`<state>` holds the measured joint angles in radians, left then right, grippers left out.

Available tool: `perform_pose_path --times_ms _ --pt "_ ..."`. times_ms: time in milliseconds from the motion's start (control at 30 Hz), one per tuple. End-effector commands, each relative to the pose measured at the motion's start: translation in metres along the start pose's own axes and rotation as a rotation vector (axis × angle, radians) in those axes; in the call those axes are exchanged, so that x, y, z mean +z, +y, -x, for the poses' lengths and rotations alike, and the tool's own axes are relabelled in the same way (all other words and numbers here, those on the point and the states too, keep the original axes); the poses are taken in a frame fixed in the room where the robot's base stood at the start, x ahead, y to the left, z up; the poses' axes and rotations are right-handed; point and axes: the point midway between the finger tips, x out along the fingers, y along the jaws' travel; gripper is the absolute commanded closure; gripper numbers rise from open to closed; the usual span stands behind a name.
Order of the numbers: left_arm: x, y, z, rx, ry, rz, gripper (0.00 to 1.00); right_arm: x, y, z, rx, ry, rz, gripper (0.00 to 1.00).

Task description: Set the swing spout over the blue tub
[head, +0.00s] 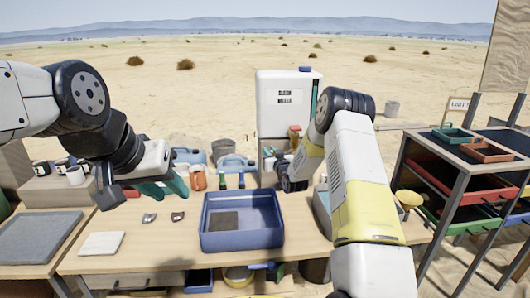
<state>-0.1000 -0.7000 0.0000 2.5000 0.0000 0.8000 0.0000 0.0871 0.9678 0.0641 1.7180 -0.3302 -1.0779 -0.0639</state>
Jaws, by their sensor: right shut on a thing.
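The blue tub (270,238) is a shallow rectangular basin on the middle of the workbench, with a dark grey patch on its floor. The white water tank (287,92) stands behind it, with an orange-brown fitting (295,131) low on its front. My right gripper (284,182) is in front of the tank, just beyond the tub's back right corner. It is shut on what seems to be the swing spout, which my gripper and arm mostly hide. My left gripper (107,188) is over the bench's left part, away from the tub; its finger gap does not show clearly.
Teal gloves (165,188), small dark pieces (178,216) and a pale tile (102,244) lie left of the tub. Blue jugs (236,163) and orange-topped tools (197,178) stand behind it. A rack with coloured trays (466,140) stands at right.

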Motion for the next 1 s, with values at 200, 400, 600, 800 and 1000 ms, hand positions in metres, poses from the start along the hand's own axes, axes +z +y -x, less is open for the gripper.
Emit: perform_pose_path --times_ms 200,400,600,800,1000 --pt "0.0000 0.0000 0.0000 0.000 0.000 0.000 0.64 -0.0060 0.0207 0.0001 0.033 0.012 0.008 1.00" --pt "0.0000 0.0000 0.0000 0.000 0.000 0.000 0.64 -0.0064 0.0208 0.0001 0.034 0.013 0.009 1.00" --pt "0.0000 0.0000 0.0000 0.000 0.000 0.000 0.64 -0.0067 0.0208 0.0001 0.034 0.014 0.009 1.00" --pt "0.0000 0.0000 0.0000 0.000 0.000 0.000 0.64 -0.0070 0.0209 0.0000 0.034 0.014 0.009 1.00" --pt "0.0000 0.0000 0.0000 0.000 0.000 0.000 0.64 -0.0072 0.0209 0.0000 0.034 0.014 0.009 0.77"
